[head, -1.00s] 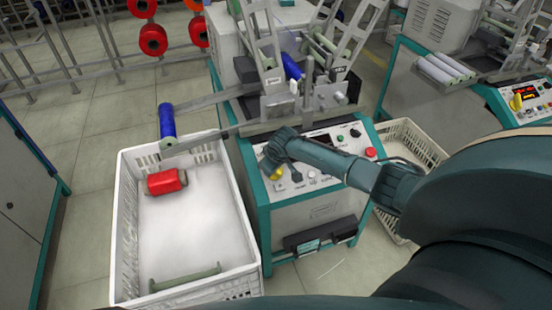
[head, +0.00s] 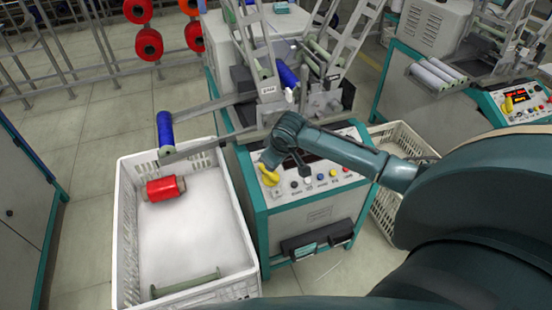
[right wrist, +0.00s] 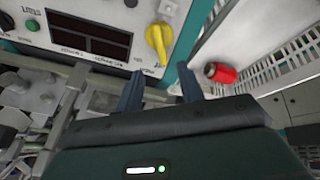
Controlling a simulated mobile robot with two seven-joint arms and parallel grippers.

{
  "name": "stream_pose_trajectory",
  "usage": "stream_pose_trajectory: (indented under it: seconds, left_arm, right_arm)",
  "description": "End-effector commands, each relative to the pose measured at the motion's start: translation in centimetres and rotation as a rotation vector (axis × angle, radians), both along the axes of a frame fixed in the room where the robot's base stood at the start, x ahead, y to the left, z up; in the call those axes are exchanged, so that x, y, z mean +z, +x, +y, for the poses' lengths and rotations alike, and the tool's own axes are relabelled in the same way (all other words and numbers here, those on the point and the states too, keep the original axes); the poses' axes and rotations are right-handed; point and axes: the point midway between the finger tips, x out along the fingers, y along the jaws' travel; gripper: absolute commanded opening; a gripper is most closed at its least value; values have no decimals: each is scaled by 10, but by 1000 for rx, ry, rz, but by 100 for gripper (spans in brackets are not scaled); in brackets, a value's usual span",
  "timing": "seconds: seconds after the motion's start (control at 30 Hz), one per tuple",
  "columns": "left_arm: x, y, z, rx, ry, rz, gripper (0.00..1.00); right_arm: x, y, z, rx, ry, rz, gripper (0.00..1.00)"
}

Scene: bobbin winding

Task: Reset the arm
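My right arm reaches in from the right in the head view, with its gripper (head: 272,158) over the left part of the winding machine's control panel (head: 325,182). In the right wrist view the two fingers of my right gripper (right wrist: 159,72) stand apart with nothing between them. The yellow knob (head: 268,176) is close by the gripper in the head view; in the wrist view the yellow knob (right wrist: 159,42) shows just beyond the fingertips. I cannot tell whether they touch. My left gripper is not in view.
A white crate (head: 122,225) left of the machine holds a red spool (head: 163,188) and a greenish bare bobbin (head: 186,284). A blue spool (head: 165,131) sits on bars above the crate's back edge. Another machine stands at the right. Floor is free left of the crate.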

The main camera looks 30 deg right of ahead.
Motion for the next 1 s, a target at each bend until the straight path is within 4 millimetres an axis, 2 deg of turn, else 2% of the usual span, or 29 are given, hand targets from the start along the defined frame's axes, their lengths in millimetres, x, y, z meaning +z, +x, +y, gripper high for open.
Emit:
stream_pose_trajectory:
  seconds: [0.33,0.47,0.57,0.63,0.7,0.8,0.9,1.0]
  left_arm:
    - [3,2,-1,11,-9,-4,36]
    - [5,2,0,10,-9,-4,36]
    - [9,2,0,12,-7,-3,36]
    - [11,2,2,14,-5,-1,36]
    - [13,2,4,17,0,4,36]
    - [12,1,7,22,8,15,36]
    - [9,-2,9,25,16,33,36]
    - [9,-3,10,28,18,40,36]
  right_arm:
    - [-1,0,1,1,0,0,38]
    - [-14,-10,20,35,30,-12,38]
    - [-36,-32,59,94,92,-45,38]
    - [-50,-55,94,137,155,-87,38]
    - [-59,-81,127,167,224,-141,38]
    - [-61,-118,163,180,309,-225,38]
    - [-54,-155,186,163,371,-309,38]
    - [-43,-185,195,130,400,-385,38]
